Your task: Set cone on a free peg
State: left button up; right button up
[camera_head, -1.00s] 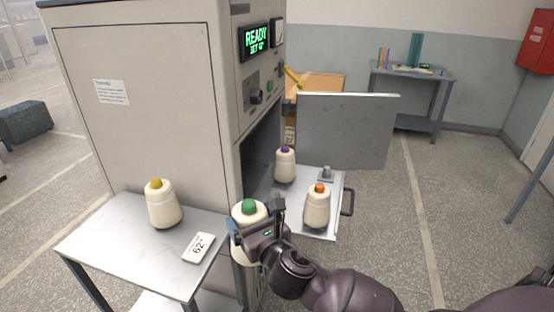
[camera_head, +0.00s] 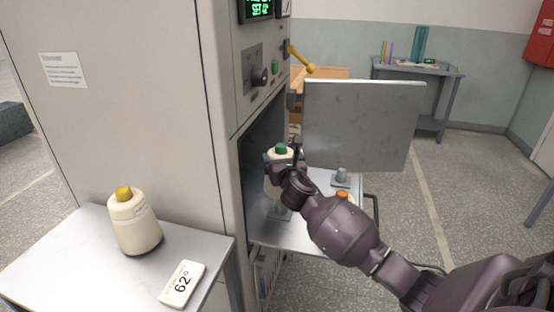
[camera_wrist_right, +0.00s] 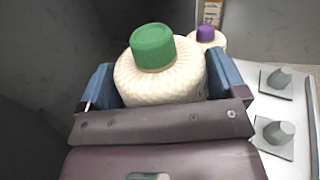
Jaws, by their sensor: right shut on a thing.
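My right gripper (camera_head: 284,163) is shut on a cream yarn cone with a green top (camera_head: 281,149), held upright over the tray (camera_head: 270,232) at the cabinet opening. In the right wrist view the green-topped cone (camera_wrist_right: 160,75) sits between the blue fingers. A bare peg (camera_head: 341,176) stands at the tray's back right, and another peg (camera_head: 281,211) at its left. The wrist view shows two bare pegs, one upper (camera_wrist_right: 281,78) and one lower (camera_wrist_right: 278,132). A purple-topped cone (camera_wrist_right: 206,37) stands beyond the held cone. The orange-topped cone (camera_head: 342,195) is mostly hidden behind my arm.
A yellow-topped cone (camera_head: 134,226) and a white card reading 62° (camera_head: 182,284) are on the side table (camera_head: 75,262). The open grey door (camera_head: 362,125) stands behind the tray. The cabinet wall (camera_head: 130,130) is close on the left.

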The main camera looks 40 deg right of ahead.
jog(key=shift+w+d+f, duration=0.1)
jog(key=shift+w+d, duration=0.15)
jog(key=shift+s+f+b, duration=0.1)
jog(key=shift+f+b, duration=1)
jog(key=shift+f, duration=0.2)
jog(key=shift+f+b, duration=0.45)
jog(key=shift+b, duration=0.05)
pick_arm(q)
jog(key=shift+d+f, duration=0.1)
jog(key=shift+f, duration=1.3)
pick_arm(e)
jog(key=shift+r, duration=0.2)
pick_arm(q)
jog(key=shift+r, duration=0.15)
jog(key=shift+s+p, duration=0.15)
jog(key=shift+p, duration=0.15)
